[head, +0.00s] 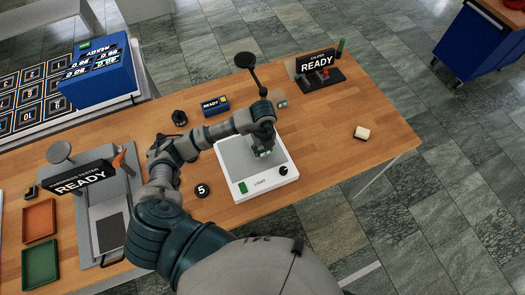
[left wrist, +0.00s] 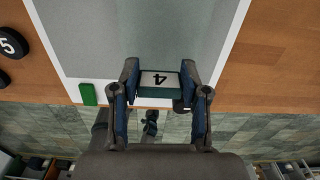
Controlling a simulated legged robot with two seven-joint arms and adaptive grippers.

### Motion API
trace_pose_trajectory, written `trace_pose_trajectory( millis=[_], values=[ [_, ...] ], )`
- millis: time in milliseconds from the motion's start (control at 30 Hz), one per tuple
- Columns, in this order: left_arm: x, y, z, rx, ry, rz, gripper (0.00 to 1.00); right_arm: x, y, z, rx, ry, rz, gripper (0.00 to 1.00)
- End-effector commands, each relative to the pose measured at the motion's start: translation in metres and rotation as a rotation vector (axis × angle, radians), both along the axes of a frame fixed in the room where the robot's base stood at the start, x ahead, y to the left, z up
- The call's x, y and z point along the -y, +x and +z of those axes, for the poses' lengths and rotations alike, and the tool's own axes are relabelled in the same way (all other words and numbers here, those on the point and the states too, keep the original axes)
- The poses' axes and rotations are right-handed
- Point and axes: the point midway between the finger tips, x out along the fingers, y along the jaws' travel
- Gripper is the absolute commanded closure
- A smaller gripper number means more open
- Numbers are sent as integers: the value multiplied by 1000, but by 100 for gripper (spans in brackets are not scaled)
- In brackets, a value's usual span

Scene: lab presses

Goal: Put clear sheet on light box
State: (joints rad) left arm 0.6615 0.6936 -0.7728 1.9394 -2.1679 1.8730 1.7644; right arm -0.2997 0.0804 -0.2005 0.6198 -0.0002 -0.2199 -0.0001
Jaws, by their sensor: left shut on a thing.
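The light box (head: 230,182) is a white slab with a grey panel, a green button and a black knob, lying on the wooden table. Its panel also shows in the left wrist view (left wrist: 150,35). I cannot make out a clear sheet apart from the grey panel, nor whether the block touches the box. My right gripper is not in view.
A black disc marked 5 (head: 202,191) lies left of the light box. A blue READY device (head: 215,106) and a black READY stand (head: 320,78) are behind. A hardness tester (head: 80,178) and trays (head: 40,262) stand left. The table's right part is mostly clear, with a pale block (head: 361,133).

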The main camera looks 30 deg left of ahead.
Motion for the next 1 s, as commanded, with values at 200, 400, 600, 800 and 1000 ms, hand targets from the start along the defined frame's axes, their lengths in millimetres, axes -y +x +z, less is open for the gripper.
trace_pose_trajectory(
  millis=[200, 400, 600, 800, 1000],
  values=[
    [-3, 0, -26, -6, -3, 1, 92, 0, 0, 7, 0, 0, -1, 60],
    [-3, 1, -36, 0, -2, 0, 92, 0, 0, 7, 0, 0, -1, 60],
    [-3, 0, -36, 0, -2, 0, 35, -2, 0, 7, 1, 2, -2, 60],
    [-1, 0, -36, -1, -2, -1, 30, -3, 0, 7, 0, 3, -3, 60],
    [-2, 1, -31, 1, -2, 0, 30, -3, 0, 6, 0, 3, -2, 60]
  ],
)
